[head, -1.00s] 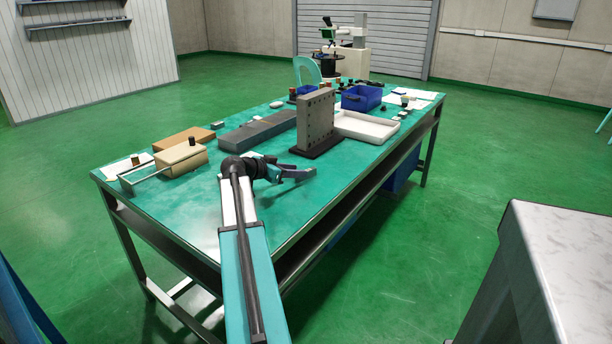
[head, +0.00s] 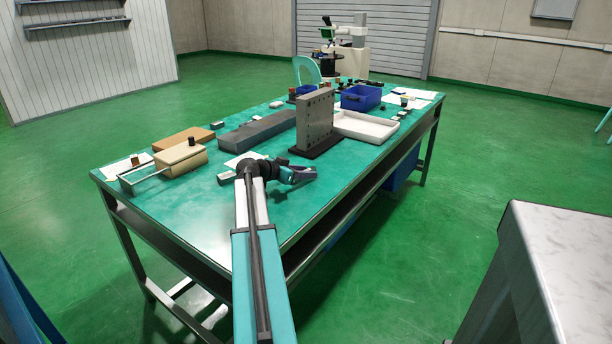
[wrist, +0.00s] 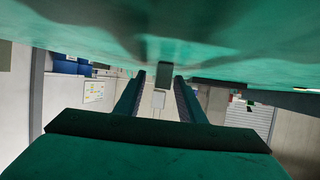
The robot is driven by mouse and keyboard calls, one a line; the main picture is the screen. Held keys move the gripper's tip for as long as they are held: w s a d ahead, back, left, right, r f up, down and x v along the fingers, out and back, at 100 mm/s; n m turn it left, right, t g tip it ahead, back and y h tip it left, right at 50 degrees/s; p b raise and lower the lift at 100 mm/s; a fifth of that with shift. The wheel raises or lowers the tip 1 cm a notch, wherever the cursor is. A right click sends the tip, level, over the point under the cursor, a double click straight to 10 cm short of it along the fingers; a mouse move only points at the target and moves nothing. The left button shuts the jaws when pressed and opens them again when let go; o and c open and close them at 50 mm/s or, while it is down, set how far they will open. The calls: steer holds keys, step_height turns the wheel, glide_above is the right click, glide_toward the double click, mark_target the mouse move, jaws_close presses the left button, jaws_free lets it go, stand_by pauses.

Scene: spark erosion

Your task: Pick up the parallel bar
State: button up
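My gripper (head: 300,174) is low over the front right part of the table, its fingers pointing right. In the wrist view, which is upside down, its two fingers (wrist: 160,80) are apart, with a small dark block (wrist: 165,75) showing between the tips and clear space on both sides. I cannot tell how far off that block is or whether it is the parallel bar. In the head view a small grey metal bar (head: 227,178) lies on the table just left of my wrist; it may be the parallel bar. My arm partly covers this area.
A grey angle plate (head: 316,118) on a dark base stands just behind my gripper. A long grey block (head: 256,131), a white tray (head: 366,127), a blue bin (head: 361,97) and a tan block (head: 181,157) are on the table (head: 190,208).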

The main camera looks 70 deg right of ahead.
jaws_close()
steer(key=shift+r, duration=0.1)
stand_by(0.3)
steer(key=shift+r, duration=1.5)
steer(key=shift+a+r, duration=0.1)
steer(key=shift+r, duration=0.2)
steer(key=s+a, duration=0.1)
steer(key=a, duration=0.4)
steer(key=s+a+r, duration=0.1)
steer(key=a, duration=0.4)
steer(key=s+a, duration=0.2)
steer(key=a, duration=0.3)
steer(key=shift+s+a+r, duration=0.1)
steer(key=shift+r, duration=0.05)
